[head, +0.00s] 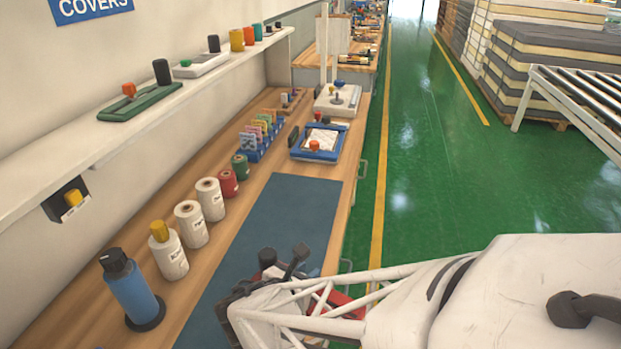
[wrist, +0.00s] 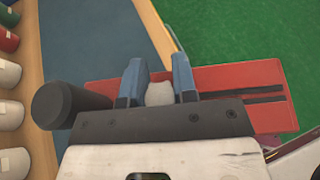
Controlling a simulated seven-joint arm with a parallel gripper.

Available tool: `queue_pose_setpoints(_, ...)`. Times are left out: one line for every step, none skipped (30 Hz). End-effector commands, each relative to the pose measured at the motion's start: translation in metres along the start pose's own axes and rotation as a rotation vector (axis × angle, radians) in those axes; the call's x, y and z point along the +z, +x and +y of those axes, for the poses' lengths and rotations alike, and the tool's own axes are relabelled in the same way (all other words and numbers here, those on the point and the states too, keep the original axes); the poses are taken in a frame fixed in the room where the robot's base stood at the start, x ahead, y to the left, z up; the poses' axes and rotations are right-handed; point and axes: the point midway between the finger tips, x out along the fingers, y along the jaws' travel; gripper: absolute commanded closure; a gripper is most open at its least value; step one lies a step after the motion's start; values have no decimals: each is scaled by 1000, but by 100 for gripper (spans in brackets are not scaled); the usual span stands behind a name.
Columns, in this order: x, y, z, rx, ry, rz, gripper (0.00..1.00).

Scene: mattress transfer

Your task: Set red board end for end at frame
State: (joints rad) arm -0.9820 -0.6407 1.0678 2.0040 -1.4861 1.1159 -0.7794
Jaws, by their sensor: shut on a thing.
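The red board (wrist: 232,80) lies under my gripper (wrist: 158,78) in the wrist view, reaching out on both sides of the fingers. Its right part has two dark stripes. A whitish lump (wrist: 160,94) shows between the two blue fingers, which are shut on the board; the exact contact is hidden. In the head view my gripper (head: 284,268) is over the near right edge of the bench, and only bits of the red board (head: 343,304) show behind my arm. A blue frame (head: 331,157) with a white quilted pad and an orange-red knob sits farther along the bench.
A dark blue mat (head: 292,215) covers the bench's near part and is clear beyond my gripper. Spools (head: 209,200) and a blue bottle (head: 130,288) line the wall side. A shelf (head: 60,160) overhangs at left. Green floor (head: 440,170) lies right of the bench.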

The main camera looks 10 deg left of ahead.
Motion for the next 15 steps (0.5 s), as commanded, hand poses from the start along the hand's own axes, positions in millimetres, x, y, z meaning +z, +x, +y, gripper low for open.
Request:
queue_pose_setpoints(2,5,-1,-34,12,0,100)
queue_pose_setpoints(4,8,-1,-55,21,0,100)
queue_pose_setpoints(6,11,-2,-81,32,0,100)
queue_pose_setpoints(8,14,-2,-101,40,0,100)
queue_pose_setpoints(9,16,-3,-122,49,0,100)
queue_pose_setpoints(11,19,-4,-148,60,0,100)
queue_pose_setpoints(12,22,-5,-170,68,0,100)
queue_pose_setpoints(13,24,-6,-190,76,0,100)
queue_pose_setpoints(15,28,-7,-217,89,1,100)
queue_pose_setpoints(16,30,-7,-238,97,0,100)
queue_pose_setpoints(17,32,-8,-258,106,0,100)
queue_pose_setpoints(19,35,-9,-286,117,0,100)
queue_pose_setpoints(20,38,-10,-307,125,-1,100)
queue_pose_setpoints(20,40,-11,-328,133,1,100)
queue_pose_setpoints(22,43,-11,-355,145,0,100)
